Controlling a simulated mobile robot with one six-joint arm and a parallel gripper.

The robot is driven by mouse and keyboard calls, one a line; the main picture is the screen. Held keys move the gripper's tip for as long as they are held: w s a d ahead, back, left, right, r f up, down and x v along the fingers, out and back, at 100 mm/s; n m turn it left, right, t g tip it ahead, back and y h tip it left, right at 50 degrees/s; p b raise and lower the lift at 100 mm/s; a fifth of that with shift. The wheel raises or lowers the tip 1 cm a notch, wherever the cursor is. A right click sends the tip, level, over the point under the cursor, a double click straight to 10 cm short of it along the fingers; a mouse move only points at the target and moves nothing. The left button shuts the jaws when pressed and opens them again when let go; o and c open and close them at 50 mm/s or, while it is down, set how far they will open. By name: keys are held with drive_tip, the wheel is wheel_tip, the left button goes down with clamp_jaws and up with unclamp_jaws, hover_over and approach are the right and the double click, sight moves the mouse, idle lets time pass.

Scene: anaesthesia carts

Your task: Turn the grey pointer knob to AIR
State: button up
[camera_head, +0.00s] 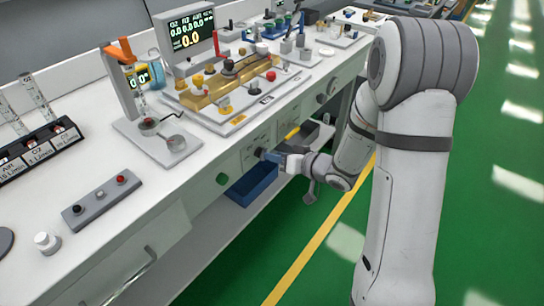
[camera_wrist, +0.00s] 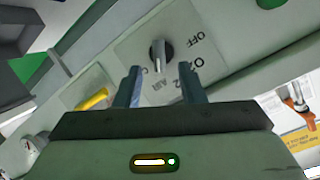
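The grey pointer knob (camera_wrist: 161,54) sits on a light label plate (camera_wrist: 178,30) on the cart's front panel. In the wrist view OFF is printed to its right, with more labels below that; the AIR lettering (camera_wrist: 186,88) is partly behind a finger. A pale line on the knob runs roughly downward in the picture; which label it points to I cannot tell. My gripper (camera_wrist: 161,84) is open, with its fingertips just below the knob in the picture and nothing between them. In the head view my gripper (camera_head: 270,156) is close to the front panel and hides detail there.
A yellow handle (camera_wrist: 93,99) is left of the knob plate. A blue bin (camera_head: 250,190) stands below. The cart top (camera_head: 110,225) holds equipment. Green floor is open to the right.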

sight(262, 153)
drive_tip(key=x, duration=0.3)
drive_tip(key=shift+w+a, duration=0.15)
drive_tip(key=shift+w, duration=0.05)
drive_tip(key=shift+c, duration=0.2)
clamp_jaws()
